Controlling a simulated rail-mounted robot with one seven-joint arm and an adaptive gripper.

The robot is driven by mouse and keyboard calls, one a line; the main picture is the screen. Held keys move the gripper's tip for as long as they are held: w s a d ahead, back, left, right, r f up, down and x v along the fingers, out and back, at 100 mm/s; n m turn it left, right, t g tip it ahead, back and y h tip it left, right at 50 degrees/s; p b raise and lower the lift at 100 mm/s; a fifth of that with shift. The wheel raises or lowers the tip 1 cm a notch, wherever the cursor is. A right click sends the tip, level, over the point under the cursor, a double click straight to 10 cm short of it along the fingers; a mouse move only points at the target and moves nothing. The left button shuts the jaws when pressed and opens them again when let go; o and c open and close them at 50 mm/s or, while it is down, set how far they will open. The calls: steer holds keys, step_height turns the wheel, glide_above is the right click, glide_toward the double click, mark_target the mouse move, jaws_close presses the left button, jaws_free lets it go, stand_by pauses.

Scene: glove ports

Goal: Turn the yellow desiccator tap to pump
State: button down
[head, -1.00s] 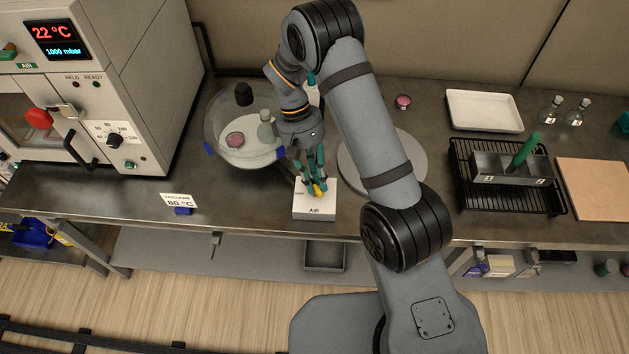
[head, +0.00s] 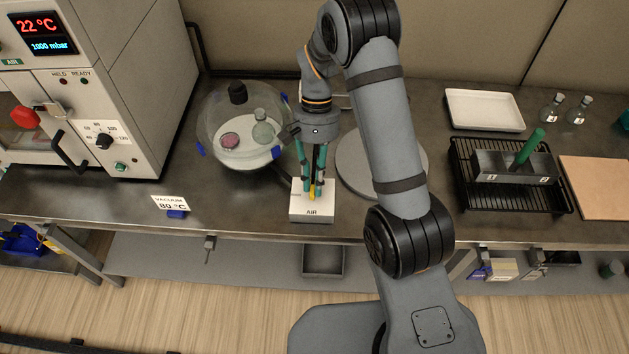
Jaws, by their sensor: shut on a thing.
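The yellow tap (head: 312,193) sits on top of a small white block (head: 311,213) near the front edge of the bench. The block's front label reads AIR; other markings on it are mostly covered by my fingers. My gripper (head: 312,190) points down with its teal fingers on either side of the tap and is shut on it. The tap's handle is partly hidden, so its exact direction is hard to tell. The clear glass desiccator (head: 207,130) stands behind and left of the block, with a pink dish and a small flask inside.
A grey oven (head: 140,75) with a display of 22 °C and 1000 mbar stands at left. A VACUUM 80 °C sign (head: 170,203) is on the bench. A round grey plate (head: 352,170) lies right of the block, then a black rack (head: 462,190) and white tray (head: 485,108).

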stand_by(0.4)
steer(key=c, duration=1.6)
jaws_free()
steer(key=shift+c, duration=0.2)
steer(key=v, duration=1.2)
steer(key=shift+s, duration=0.1)
steer(key=x, duration=1.2)
